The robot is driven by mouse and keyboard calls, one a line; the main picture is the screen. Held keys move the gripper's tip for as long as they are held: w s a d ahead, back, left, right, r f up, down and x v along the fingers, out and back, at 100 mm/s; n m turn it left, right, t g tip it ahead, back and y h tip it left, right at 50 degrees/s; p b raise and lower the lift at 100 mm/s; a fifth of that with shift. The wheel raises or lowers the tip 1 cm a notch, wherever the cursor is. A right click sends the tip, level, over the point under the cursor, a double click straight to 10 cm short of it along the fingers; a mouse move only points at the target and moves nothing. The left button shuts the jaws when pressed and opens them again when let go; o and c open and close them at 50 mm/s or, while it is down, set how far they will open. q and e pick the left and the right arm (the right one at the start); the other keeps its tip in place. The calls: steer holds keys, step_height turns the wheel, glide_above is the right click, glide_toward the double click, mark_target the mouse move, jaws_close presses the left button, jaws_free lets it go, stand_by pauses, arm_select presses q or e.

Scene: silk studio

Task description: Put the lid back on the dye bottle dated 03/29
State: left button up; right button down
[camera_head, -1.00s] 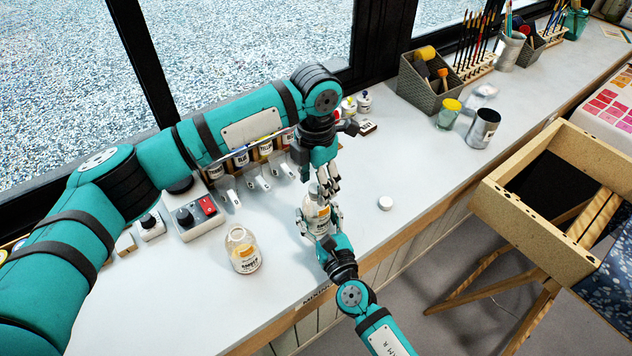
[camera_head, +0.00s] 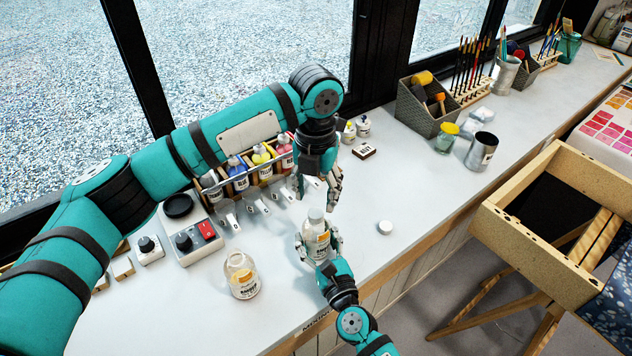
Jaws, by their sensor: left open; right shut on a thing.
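A small glass dye bottle (camera_head: 317,238) with a pale label stands upright in my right gripper (camera_head: 318,250), which is shut around its body. A whitish cap-like top (camera_head: 316,214) shows at its mouth; whether it is a seated lid is hard to tell. My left gripper (camera_head: 318,192) is open just above this top, fingers pointing down. A second clear bottle (camera_head: 243,283) stands open to the left, with some dye and a label. A loose white lid (camera_head: 385,228) lies on the counter to the right. The dates on the labels are too small to read.
A scale-like device (camera_head: 190,242) with a red switch is at left. A metal cup (camera_head: 481,152) and yellow-lidded jar (camera_head: 446,140) stand right. The counter around the loose lid is clear.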

arm_select(q)
steer(key=n, duration=0.4)
steer(key=shift+r+n, duration=0.15)
steer(key=shift+n, duration=0.25)
steer(key=n, duration=0.4)
steer(key=shift+r+n, duration=0.2)
steer(key=shift+n, duration=0.2)
steer(key=n, duration=0.4)
steer(key=shift+r+n, duration=0.2)
steer(key=shift+n, duration=0.2)
steer(key=n, duration=0.4)
steer(key=shift+r, duration=0.15)
steer(key=n, duration=0.5)
steer(key=shift+r, duration=0.15)
steer(key=n, duration=0.5)
steer(key=shift+r, duration=0.2)
steer(key=n, duration=0.4)
steer(key=shift+r, duration=0.15)
steer(key=n, duration=0.5)
steer(key=shift+r, duration=0.15)
